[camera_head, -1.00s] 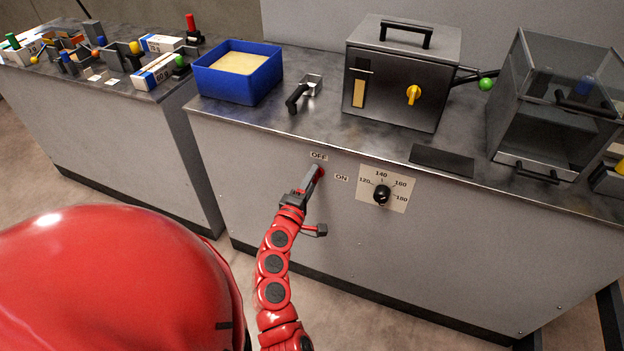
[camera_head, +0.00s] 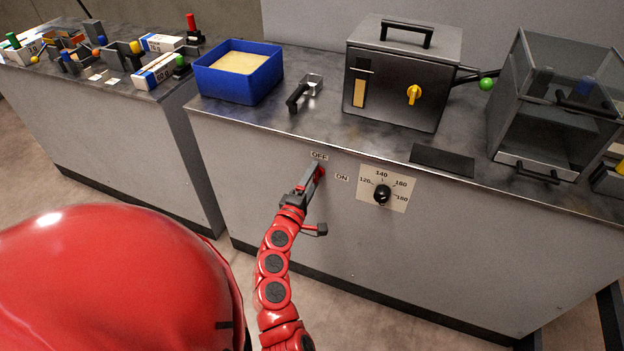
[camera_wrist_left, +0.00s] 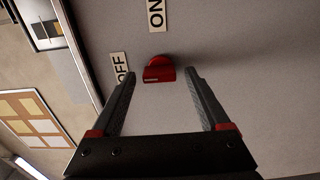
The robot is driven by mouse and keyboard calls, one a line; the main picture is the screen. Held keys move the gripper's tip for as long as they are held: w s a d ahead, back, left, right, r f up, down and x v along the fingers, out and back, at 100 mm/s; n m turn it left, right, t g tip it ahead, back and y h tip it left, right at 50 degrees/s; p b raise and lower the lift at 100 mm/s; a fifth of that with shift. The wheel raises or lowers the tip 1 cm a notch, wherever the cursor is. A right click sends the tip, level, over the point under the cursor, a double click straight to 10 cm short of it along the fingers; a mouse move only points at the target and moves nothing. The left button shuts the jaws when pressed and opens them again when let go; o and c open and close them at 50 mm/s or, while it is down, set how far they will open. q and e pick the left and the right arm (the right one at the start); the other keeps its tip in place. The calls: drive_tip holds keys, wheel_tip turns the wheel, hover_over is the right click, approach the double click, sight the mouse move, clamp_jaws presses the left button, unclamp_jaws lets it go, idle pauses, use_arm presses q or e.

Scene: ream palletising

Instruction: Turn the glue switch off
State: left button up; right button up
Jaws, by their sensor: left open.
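The glue switch (camera_wrist_left: 158,70) is a small red knob on the grey cabinet front. In the left wrist view it sits just beyond and between my fingertips, with the OFF label (camera_wrist_left: 121,68) to its left and the ON label (camera_wrist_left: 156,14) above it. My left gripper (camera_wrist_left: 160,76) is open, one finger on each side below the knob, with no clear contact. In the head view my left gripper (camera_head: 315,172) reaches the cabinet front between the OFF label (camera_head: 319,156) and the ON label (camera_head: 342,177), mostly hiding the knob. Which label the knob points at I cannot tell. My right gripper is out of view.
A temperature dial (camera_head: 382,194) is right of the switch. On the bench top are a blue tray (camera_head: 238,72), a small black-handled tool (camera_head: 304,92), a dark metal box (camera_head: 400,80) and a clear-lidded case (camera_head: 555,90). The cabinet front around the gripper is otherwise clear.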

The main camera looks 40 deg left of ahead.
use_arm(q)
drive_tip(key=v, duration=1.7)
drive_tip(key=shift+s+b, duration=0.2)
drive_tip(key=shift+b, duration=0.25)
drive_tip(key=shift+f, duration=0.1)
